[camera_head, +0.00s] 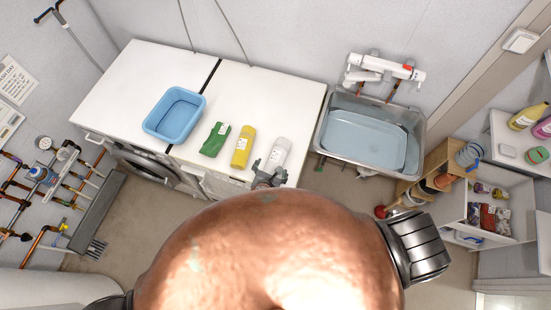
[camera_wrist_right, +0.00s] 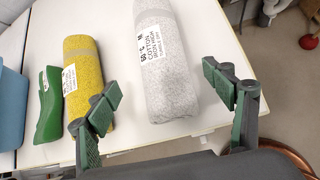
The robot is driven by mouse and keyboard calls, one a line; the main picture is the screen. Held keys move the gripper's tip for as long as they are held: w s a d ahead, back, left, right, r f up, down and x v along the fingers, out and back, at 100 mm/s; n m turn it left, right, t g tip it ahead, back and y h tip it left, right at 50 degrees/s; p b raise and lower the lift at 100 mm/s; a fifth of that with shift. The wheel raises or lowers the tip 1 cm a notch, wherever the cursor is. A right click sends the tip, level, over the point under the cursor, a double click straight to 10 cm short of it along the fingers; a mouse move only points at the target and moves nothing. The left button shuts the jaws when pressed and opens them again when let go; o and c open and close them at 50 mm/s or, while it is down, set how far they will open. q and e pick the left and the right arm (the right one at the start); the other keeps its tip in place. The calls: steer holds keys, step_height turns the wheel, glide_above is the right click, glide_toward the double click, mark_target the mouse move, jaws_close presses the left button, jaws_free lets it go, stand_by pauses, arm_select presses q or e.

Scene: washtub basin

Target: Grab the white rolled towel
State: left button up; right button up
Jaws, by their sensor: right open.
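The white rolled towel (camera_head: 279,154) lies on the white machine top, near its front right edge. It is pale grey-white with a printed label, and also shows in the right wrist view (camera_wrist_right: 168,75). My right gripper (camera_head: 268,177) is at the counter's front edge, just in front of the towel's near end. In the right wrist view the gripper (camera_wrist_right: 165,105) is open and empty, with one finger on each side of the towel's near end. I cannot tell whether a finger touches anything. My left gripper is not in view.
A yellow rolled towel (camera_head: 243,146) lies left of the white one, close to the left finger. A green object (camera_head: 214,139) and a blue basin (camera_head: 174,114) stand farther left. A metal sink (camera_head: 330,157) with water is to the right.

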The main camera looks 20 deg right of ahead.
mark_target(275, 161)
steer(key=x, duration=0.4)
steer(key=p+x, duration=0.1)
steer(key=x, duration=0.1)
steer(key=shift+w+d+r, duration=0.15)
steer(key=shift+w+d, duration=0.25)
steer(key=shift+d, duration=0.05)
steer(key=shift+c, duration=0.6)
steer(key=c, duration=1.2)
